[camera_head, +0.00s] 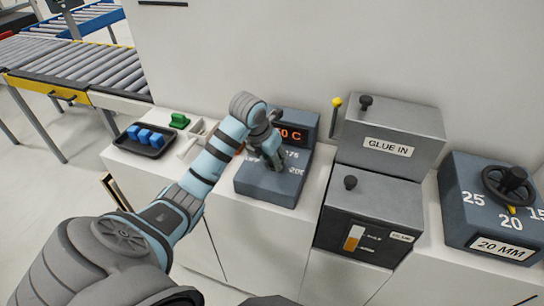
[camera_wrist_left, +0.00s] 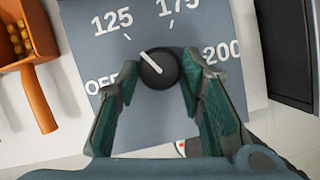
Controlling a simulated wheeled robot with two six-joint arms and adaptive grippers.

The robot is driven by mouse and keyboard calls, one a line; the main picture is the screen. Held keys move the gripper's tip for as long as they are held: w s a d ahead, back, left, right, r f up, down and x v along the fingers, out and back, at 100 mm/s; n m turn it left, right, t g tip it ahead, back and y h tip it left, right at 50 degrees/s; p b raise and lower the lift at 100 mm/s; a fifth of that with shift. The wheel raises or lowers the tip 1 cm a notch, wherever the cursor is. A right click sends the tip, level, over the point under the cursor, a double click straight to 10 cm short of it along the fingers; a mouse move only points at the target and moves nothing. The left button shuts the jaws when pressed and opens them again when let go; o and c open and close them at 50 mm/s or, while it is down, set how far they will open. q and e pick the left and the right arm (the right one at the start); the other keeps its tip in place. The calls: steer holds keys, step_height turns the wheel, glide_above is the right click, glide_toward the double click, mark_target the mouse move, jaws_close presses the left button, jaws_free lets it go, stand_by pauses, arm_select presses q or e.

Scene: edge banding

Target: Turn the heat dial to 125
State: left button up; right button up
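The heat dial (camera_wrist_left: 158,68) is a round black knob with a white pointer line on a blue-grey panel (camera_wrist_left: 75,65). In the left wrist view the pointer aims up-left, toward the tick beside the printed 125. OFF is to the lower left, 175 above and 200 to the right. In the head view my left gripper (camera_head: 270,158) is over the heater box (camera_head: 262,188) and hides the dial. The orange display (camera_head: 293,132) is partly covered; "0 C" shows.
Left of the heater are a black tray (camera_head: 140,149) with blue blocks and an orange scoop (camera_wrist_left: 28,55). Right of it stand the GLUE IN box (camera_head: 395,135) and the 20 MM box (camera_head: 490,225). The wall is close behind.

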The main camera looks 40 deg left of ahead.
arm_select(q)
steer(key=shift+o, duration=0.9)
steer(key=shift+s+r, duration=0.1)
steer(key=shift+r, duration=0.3)
steer(key=v, duration=0.6)
steer(key=shift+s+r, duration=0.25)
